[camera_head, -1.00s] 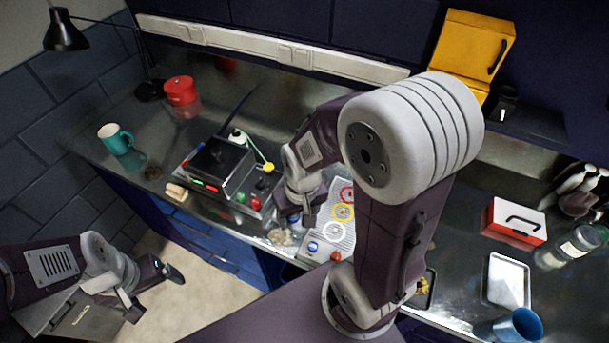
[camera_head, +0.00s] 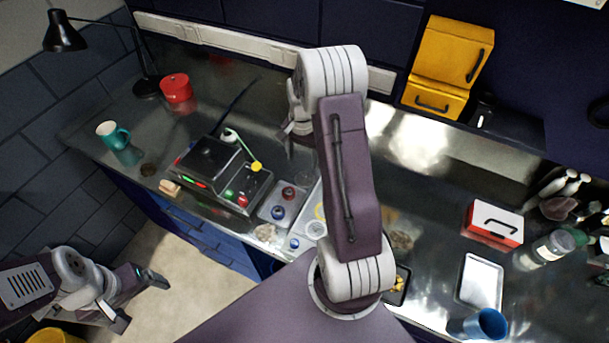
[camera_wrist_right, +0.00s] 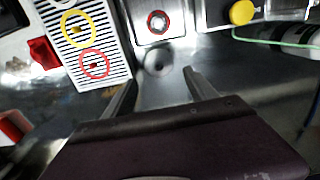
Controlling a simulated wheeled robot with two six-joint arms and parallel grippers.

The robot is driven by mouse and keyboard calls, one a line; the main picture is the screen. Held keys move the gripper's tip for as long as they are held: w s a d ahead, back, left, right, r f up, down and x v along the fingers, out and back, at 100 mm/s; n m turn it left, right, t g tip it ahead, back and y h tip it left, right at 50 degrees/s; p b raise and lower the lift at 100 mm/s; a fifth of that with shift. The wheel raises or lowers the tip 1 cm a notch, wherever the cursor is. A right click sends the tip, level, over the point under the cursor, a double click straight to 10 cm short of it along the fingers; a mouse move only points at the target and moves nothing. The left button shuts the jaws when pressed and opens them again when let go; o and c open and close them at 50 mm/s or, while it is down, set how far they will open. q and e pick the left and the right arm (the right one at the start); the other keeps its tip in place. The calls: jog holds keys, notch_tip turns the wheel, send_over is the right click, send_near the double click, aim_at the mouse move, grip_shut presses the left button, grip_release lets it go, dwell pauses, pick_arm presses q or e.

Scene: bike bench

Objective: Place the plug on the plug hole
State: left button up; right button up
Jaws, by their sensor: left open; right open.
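A small tray (camera_head: 268,216) on the metal bench holds a red round plug (camera_head: 288,193) and a blue round plug (camera_head: 278,212). The red plug also shows in the right wrist view (camera_wrist_right: 158,20). A slotted panel (camera_head: 309,212) beside the tray is partly hidden by my right arm. In the wrist view it carries a yellow ring (camera_wrist_right: 77,28) and a red ring (camera_wrist_right: 94,63), each with a small centre mark. My left gripper (camera_head: 142,300) is open and empty, low at the left, off the bench.
A black box with lit buttons (camera_head: 208,160) stands left of the tray. A yellow-capped item (camera_head: 256,167) is close to the tray. A red-and-white case (camera_head: 495,222), a white tray (camera_head: 481,281) and a blue cup (camera_head: 486,323) are at the right.

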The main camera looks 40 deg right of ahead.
aim_at(304, 175)
jog(key=shift+d+f, duration=0.1)
jog(key=shift+d, duration=0.2)
jog(key=f, duration=0.1)
jog(key=f+p, duration=0.1)
jog(key=f, duration=0.1)
jog(key=shift+s+a+f, duration=0.1)
jog(key=shift+a+f, duration=0.1)
jog(key=shift+f, duration=0.25)
jog(key=shift+d+f, duration=0.1)
jog(key=shift+f, duration=0.1)
notch_tip(304, 175, down, 4)
jog(key=shift+f+p, duration=0.1)
jog(key=shift+p, duration=0.95)
jog(key=shift+f, duration=0.3)
jog(key=c, duration=1.1)
jog(key=shift+r+b, duration=0.4)
jog(key=shift+r, duration=0.25)
jog(key=shift+c, duration=0.2)
jog(key=r, duration=0.1)
jog(key=r+b, duration=0.1)
jog(key=r, duration=0.1)
jog(key=shift+s, duration=0.3)
jog(key=s+a+r+b, duration=0.2)
jog(key=s+r, duration=0.5)
jog(key=s, duration=0.4)
jog(key=shift+a, duration=0.4)
